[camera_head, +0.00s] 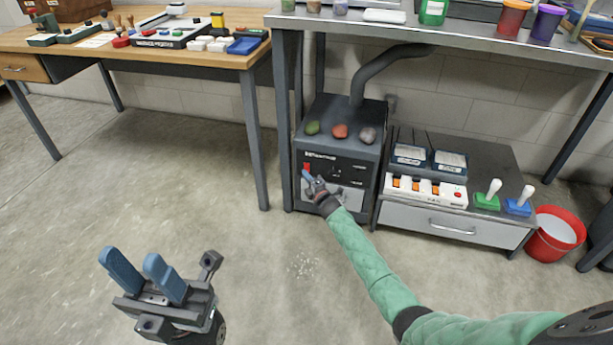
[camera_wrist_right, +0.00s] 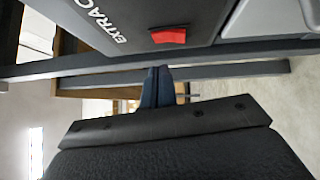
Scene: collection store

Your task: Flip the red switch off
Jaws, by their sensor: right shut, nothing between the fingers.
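The red switch (camera_head: 307,168) is on the front panel of a dark grey box-shaped machine (camera_head: 342,135) under the metal bench. In the right wrist view the switch (camera_wrist_right: 168,36) is a red rocker next to lettering that begins "EXTRAC". My right gripper (camera_head: 308,176) is at the machine's front, just below the switch in the head view. Its blue fingers (camera_wrist_right: 158,86) are together and empty; I cannot tell whether they touch the panel. My left gripper (camera_head: 143,272) is open and empty over the floor at the lower left.
Three stones (camera_head: 340,131) lie on the machine, and a pipe (camera_head: 385,68) rises from it. A low cabinet (camera_head: 440,222) with a power strip and a red bucket (camera_head: 556,234) stand to the right. A wooden desk (camera_head: 190,57) is at left.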

